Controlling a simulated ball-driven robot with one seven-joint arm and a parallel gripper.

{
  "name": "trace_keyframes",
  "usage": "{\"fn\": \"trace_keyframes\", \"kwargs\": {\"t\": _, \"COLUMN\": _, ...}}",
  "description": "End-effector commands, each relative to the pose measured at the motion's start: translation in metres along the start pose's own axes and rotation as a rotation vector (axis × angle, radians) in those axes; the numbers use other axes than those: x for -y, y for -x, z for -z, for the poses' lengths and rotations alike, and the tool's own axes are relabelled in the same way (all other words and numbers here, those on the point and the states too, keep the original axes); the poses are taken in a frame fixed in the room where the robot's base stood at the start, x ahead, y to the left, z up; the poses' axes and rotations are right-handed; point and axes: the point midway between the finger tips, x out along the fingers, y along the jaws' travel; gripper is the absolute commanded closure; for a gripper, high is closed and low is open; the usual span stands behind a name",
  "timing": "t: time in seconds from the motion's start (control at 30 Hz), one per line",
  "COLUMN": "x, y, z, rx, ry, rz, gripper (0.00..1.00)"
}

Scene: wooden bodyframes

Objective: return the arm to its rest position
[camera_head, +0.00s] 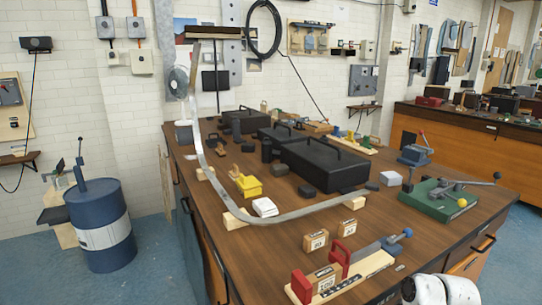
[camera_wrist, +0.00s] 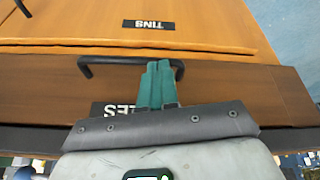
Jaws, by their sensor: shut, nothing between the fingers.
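In the wrist view my gripper (camera_wrist: 155,68) shows as two green fingers pressed together, with nothing between them. They extend past a grey flap at the wrist. Behind or beside the fingertips is a dark drawer handle (camera_wrist: 90,62) on a wooden drawer front; I cannot tell whether they touch it. In the head view only a white part of my arm (camera_head: 430,291) shows at the bottom right, beside the workbench's front edge; the gripper is hidden there.
The workbench (camera_head: 398,228) carries a black toolbox (camera_head: 325,165), a curved metal strip, a green-based tool (camera_head: 440,203) and a red-and-blue vise on a board (camera_head: 330,280). A blue drum (camera_head: 98,215) stands left. Blue floor is open between drum and bench.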

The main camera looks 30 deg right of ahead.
Motion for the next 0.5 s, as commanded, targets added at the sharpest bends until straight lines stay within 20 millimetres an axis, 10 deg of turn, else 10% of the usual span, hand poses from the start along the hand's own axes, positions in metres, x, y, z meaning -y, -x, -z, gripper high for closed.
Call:
{"fn": "trace_keyframes", "kwargs": {"t": 0.3, "x": 0.164, "y": -0.023, "z": -0.054, "rx": 0.174, "ry": -0.150, "rz": 0.041, "gripper": 1.00}}
{"fn": "trace_keyframes", "kwargs": {"t": 0.5, "x": 0.234, "y": -0.003, "z": -0.102, "rx": 0.267, "ry": -0.237, "rz": 0.012, "gripper": 1.00}}
